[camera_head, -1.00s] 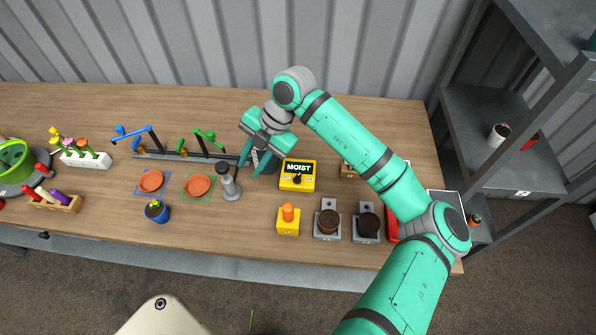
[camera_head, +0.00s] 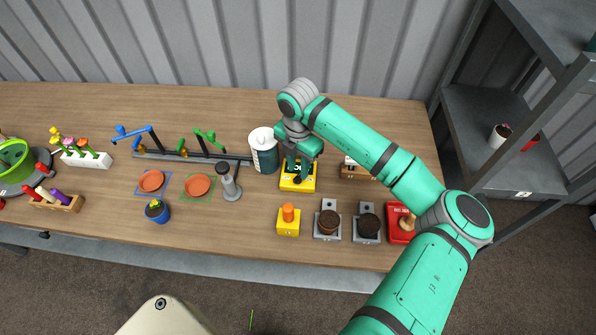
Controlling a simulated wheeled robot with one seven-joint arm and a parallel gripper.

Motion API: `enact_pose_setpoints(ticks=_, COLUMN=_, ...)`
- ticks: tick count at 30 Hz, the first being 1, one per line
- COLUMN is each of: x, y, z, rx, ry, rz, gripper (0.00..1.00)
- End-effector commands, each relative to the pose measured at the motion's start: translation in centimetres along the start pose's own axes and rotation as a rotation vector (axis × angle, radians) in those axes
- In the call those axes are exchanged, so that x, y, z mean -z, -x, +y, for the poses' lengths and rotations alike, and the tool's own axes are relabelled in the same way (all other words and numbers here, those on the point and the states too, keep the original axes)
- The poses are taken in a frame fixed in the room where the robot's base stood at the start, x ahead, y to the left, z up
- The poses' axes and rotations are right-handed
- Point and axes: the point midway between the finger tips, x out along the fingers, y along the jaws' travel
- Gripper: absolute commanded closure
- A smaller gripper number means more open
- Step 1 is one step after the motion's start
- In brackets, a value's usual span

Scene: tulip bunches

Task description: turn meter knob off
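The yellow moisture meter (camera_head: 298,186) stands on the table right of the middle. My gripper (camera_head: 297,174) is pointed down over it and covers most of its dark label. The black knob on the meter's face is hidden behind the gripper's fingers. The fingers are dark and small here, and I cannot tell whether they are apart, closed, or touching the knob.
A white and dark-teal container (camera_head: 263,148) stands close left of the meter. A grey post (camera_head: 229,183) is further left. In front are a yellow block with an orange knob (camera_head: 288,220), a grey unit with a brown top (camera_head: 327,224) and a red box (camera_head: 400,229).

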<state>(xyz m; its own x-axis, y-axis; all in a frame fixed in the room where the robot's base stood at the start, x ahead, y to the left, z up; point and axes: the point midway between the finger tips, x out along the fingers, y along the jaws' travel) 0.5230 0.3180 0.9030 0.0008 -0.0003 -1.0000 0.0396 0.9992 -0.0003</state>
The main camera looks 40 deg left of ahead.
Motion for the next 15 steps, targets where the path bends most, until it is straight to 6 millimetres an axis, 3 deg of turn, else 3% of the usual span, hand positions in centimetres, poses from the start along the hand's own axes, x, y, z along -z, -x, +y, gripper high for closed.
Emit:
enact_pose_setpoints(ticks=6, x=0.0, y=-2.3, z=-0.1, rx=0.000, ry=-0.001, rz=0.002, gripper=0.72)
enact_pose_setpoints(ticks=15, x=-0.1, y=-2.8, z=-0.1, rx=0.000, ry=-0.001, rz=0.001, gripper=0.72)
